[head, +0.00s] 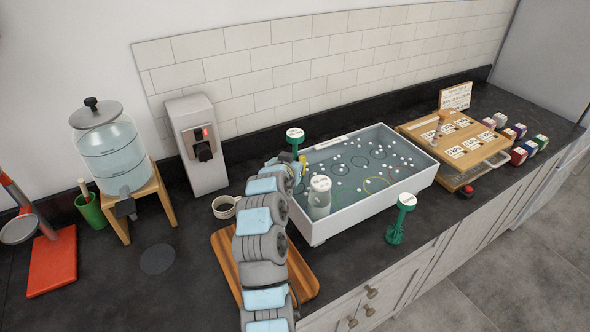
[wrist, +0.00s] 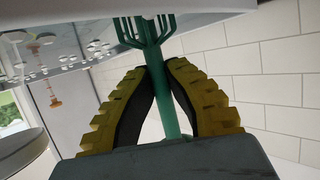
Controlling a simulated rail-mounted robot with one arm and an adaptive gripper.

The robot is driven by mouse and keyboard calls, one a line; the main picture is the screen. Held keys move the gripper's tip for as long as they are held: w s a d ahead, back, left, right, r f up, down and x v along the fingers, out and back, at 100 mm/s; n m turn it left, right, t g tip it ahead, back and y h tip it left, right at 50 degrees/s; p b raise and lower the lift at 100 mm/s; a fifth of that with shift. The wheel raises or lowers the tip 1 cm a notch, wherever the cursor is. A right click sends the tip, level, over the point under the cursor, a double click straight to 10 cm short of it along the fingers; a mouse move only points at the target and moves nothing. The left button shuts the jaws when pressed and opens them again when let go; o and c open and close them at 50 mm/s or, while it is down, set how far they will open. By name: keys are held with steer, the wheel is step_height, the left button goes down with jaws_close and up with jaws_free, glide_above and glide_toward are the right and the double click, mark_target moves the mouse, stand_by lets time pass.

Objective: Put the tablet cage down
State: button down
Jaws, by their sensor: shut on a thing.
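My gripper (head: 299,161) is at the back left corner of the white water tray in the head view. In the wrist view its yellow ribbed fingers (wrist: 160,95) are shut on the green stem of a tablet cage (wrist: 167,110), whose thin tines show beyond the fingertips. In the head view, the round labelled top of this cage (head: 295,134) shows just above the gripper; its lower part is hidden. I cannot tell whether the cage touches anything below. A second green caged tool (head: 401,214) with a labelled top stands upright on the counter in front of the tray.
The tray (head: 372,197) holds water, white beads and rings; a white labelled canister (head: 319,198) stands at its left end. A cup (head: 224,207), dispenser (head: 197,142) and wooden board (head: 225,250) lie left of it. A wooden rack (head: 455,148) stands right.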

steer(key=shift+w+f, duration=0.3)
steer(key=shift+f, duration=1.5)
steer(key=shift+f, duration=0.1)
steer(key=shift+f+b, duration=0.15)
steer(key=shift+b, duration=0.15)
steer(key=c, duration=1.2)
jaws_free()
steer(key=shift+s+r, duration=0.2)
steer(key=shift+r, duration=0.15)
steer(key=shift+p+v, duration=0.6)
steer(key=shift+v, duration=5.15)
